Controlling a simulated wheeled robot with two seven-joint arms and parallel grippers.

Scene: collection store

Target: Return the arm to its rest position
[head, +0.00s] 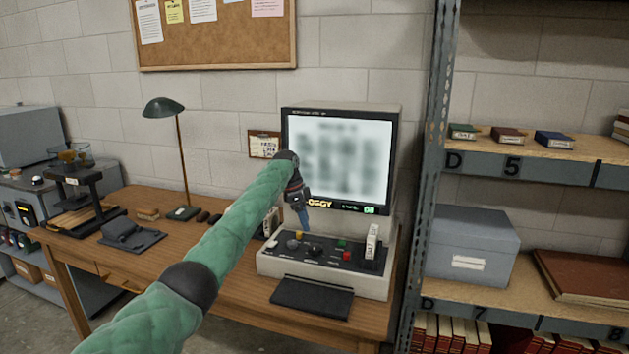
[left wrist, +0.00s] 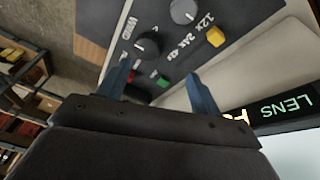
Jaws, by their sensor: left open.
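My left arm, in a green padded sleeve, reaches from the lower left across the desk in the head view. My left gripper (head: 303,222) points down in front of the screen, above the control panel. In the left wrist view its two blue fingers (left wrist: 160,90) are apart with nothing between them. Behind them are the panel's yellow button (left wrist: 215,37), green button (left wrist: 163,80) and dark knobs (left wrist: 147,44). I cannot tell whether the fingertips touch the panel. My right gripper is not in view.
The reader's lit, blurred screen (head: 338,160) stands close behind the gripper. A desk lamp (head: 164,107) and small items stand on the wooden desk (head: 225,292). A metal shelf post (head: 432,170) rises at the right, beside a grey box (head: 470,244).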

